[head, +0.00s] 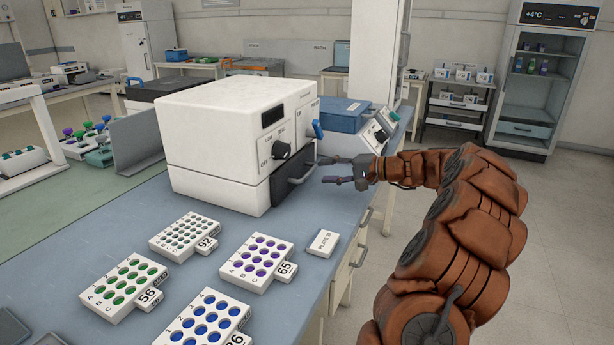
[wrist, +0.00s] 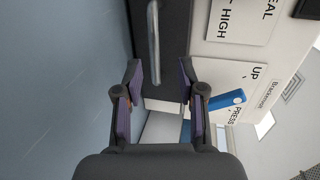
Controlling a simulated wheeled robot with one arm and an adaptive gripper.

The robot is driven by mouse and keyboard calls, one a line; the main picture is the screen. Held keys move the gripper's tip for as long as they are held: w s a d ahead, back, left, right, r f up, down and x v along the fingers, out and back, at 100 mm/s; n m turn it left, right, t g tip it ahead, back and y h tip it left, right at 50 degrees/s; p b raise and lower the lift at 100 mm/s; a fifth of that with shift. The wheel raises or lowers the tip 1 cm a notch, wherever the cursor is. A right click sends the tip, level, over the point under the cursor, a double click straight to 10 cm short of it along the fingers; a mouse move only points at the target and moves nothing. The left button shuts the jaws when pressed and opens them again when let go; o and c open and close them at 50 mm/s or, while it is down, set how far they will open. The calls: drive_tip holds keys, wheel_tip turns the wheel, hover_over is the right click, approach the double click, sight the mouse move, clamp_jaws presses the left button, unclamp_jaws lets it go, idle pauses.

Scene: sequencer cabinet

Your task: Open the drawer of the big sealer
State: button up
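The big sealer (head: 215,135) is a white box on the blue bench, with a black knob and a blue lever on its front. Its drawer (head: 282,190) is the dark grey front at the bottom and looks shut. The drawer handle (head: 298,177) is a grey bar; in the wrist view the handle (wrist: 153,40) lies ahead of the fingertips, in line with the gap between them. My gripper (head: 323,170) is open and empty, just in front of the handle. In the wrist view the gripper (wrist: 160,70) shows both fingers spread, with no visible contact on the handle.
The blue lever (wrist: 228,101) sticks out near one finger in the wrist view. Well plates (head: 257,262) and a small PLATE 28 box (head: 323,243) lie on the bench in front of the sealer. A blue box (head: 340,115) stands behind. The floor (head: 530,240) at right is clear.

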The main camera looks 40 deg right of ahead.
sight(313, 170)
drive_tip(key=shift+w+d+f, duration=0.1)
drive_tip(key=shift+d+f, duration=0.1)
drive_tip(key=shift+d, duration=0.4)
drive_tip(key=shift+d+f, duration=0.15)
drive_tip(key=shift+d, duration=0.45)
drive_tip(key=shift+w+a+m+t+h, duration=0.1)
drive_tip(key=shift+w+m+t+h, duration=0.15)
drive_tip(key=shift+m+t+h, duration=0.05)
drive_tip(key=shift+x, duration=3.55)
clamp_jaws()
